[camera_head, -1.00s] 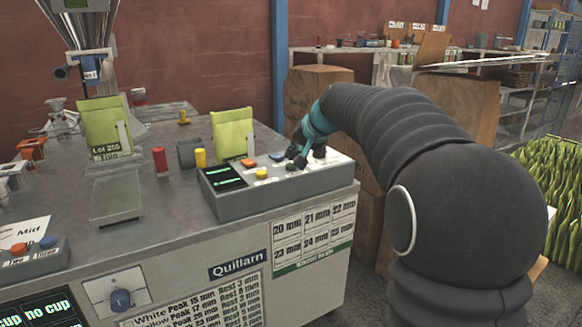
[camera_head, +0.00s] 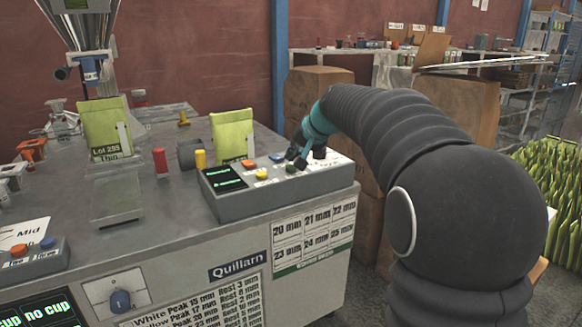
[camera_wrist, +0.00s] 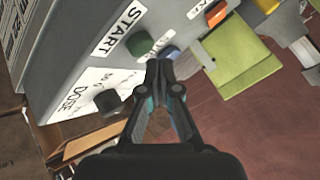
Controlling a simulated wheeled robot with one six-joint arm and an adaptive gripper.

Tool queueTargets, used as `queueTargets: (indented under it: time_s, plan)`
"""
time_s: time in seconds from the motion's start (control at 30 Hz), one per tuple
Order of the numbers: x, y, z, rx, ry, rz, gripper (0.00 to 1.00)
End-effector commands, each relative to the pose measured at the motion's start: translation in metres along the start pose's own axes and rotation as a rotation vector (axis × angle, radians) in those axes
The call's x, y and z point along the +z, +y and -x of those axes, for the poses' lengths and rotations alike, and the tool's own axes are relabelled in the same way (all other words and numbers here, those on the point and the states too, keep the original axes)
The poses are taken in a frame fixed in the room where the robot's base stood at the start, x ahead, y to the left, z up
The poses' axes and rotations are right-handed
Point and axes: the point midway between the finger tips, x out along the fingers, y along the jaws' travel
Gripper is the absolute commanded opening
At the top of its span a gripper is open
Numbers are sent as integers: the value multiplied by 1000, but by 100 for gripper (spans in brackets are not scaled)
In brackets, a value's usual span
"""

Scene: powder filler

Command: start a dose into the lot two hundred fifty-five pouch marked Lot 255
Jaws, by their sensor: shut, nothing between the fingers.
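The lime pouch labelled Lot 255 Thin (camera_head: 104,124) stands upright below the steel funnel (camera_head: 80,22) at the left. The grey control box (camera_head: 262,204) sits at the table's right front edge. In the wrist view, a green button (camera_wrist: 139,44) lies beside the START label (camera_wrist: 119,29). A blue button (camera_wrist: 170,52), an orange button (camera_wrist: 215,14) and a black knob (camera_wrist: 107,102) by the DOSE label also show. My gripper (camera_head: 297,158) is over the box's right part. In the wrist view its shut, empty fingertips (camera_wrist: 158,68) are near the green and blue buttons; I cannot tell whether they touch.
A second lime pouch (camera_head: 232,134) stands behind the box. A grey cup (camera_head: 189,155), a red cylinder (camera_head: 160,161) and a yellow one (camera_head: 201,159) stand left of it. Cardboard boxes (camera_head: 308,93) are behind my arm.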

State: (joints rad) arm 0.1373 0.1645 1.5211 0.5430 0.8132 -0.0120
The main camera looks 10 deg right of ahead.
Motion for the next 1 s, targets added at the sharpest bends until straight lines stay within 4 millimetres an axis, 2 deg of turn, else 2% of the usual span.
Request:
queueTargets:
  time_s: [1.0]
  plan:
    - [6,6,-8,0,0,0,0]
